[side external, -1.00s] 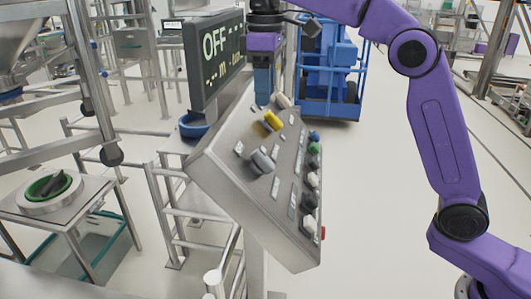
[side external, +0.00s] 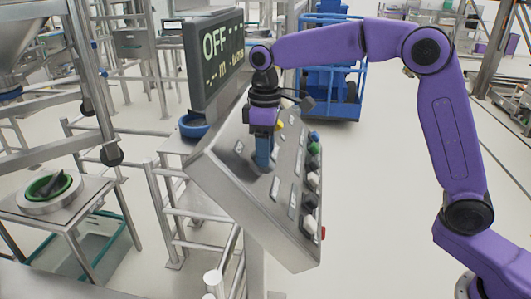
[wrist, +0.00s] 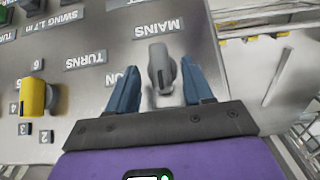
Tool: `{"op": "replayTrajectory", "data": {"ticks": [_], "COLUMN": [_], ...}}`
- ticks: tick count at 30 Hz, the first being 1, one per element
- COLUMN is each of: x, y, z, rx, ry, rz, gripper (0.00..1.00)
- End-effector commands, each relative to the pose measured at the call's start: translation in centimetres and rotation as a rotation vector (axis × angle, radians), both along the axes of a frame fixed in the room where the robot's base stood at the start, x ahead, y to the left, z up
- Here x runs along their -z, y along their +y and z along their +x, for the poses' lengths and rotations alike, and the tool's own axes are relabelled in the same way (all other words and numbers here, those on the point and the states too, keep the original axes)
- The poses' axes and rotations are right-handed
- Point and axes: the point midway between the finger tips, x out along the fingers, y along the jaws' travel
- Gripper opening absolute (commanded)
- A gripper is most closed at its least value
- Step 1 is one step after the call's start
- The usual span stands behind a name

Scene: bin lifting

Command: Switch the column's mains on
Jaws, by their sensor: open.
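The grey mains knob (wrist: 159,62) sits on the sloped metal panel (side external: 225,165), below the MAINS label (wrist: 158,28) in the wrist view. Part of an ON label (wrist: 122,78) shows beside my left finger. My gripper (wrist: 161,68) is open, with one blue finger on each side of the knob. I cannot tell whether either finger touches it. In the side view my gripper (side external: 263,166) points down at the panel and hides most of the knob. The display (side external: 215,60) behind the panel reads OFF.
A yellow knob (wrist: 36,96) with numbers around it and a TURNS label stands left of the mains knob in the wrist view. Green, white and dark buttons (side external: 312,165) line the panel's right side. A metal railing (side external: 190,215) stands left of the panel.

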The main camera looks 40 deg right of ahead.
Motion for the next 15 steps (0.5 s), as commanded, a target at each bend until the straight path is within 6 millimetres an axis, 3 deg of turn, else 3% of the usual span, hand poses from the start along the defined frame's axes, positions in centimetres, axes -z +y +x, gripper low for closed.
{"op": "replayTrajectory", "data": {"ticks": [6, 14, 15], "x": [1.4, 1.5, 1.5], "y": [-0.1, 0.0, 0.0], "z": [0.0, 0.0, 0.0], "rx": [0.002, 0.001, 0.001], "ry": [0.001, 0.000, 0.000], "rz": [-0.001, 0.000, 0.000], "gripper": [0.51, 0.51, 0.45]}}
